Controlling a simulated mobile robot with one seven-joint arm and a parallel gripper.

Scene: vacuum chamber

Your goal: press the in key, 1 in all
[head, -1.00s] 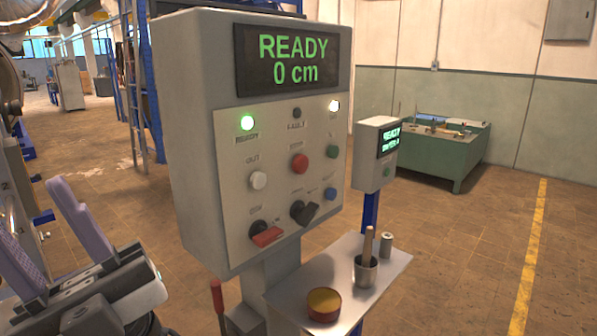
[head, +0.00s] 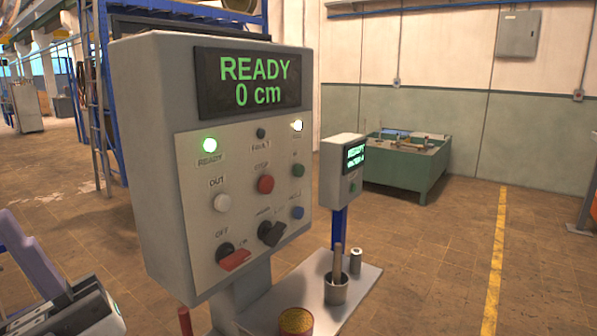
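The grey control box (head: 150,150) stands in the middle of the head view, with its screen (head: 250,83) reading READY, 0 cm. On its panel are a white key (head: 221,203) labelled OUT, a red STOP key (head: 265,184), a green key (head: 298,170) and a blue key (head: 297,212). The green key's label is too small to read surely; it may be the in key. My gripper (head: 28,255) is at the lower left edge, apart from the box. One purple finger shows; the other is out of frame. The earlier frame shows both fingers spread, with nothing between them.
The panel's lower part has a red switch (head: 234,260) and a black switch (head: 271,233). A shelf (head: 350,300) below holds a tin (head: 295,322), a cup (head: 336,289) with a wooden handle, and a small cylinder (head: 355,261). A smaller box (head: 338,180) stands behind.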

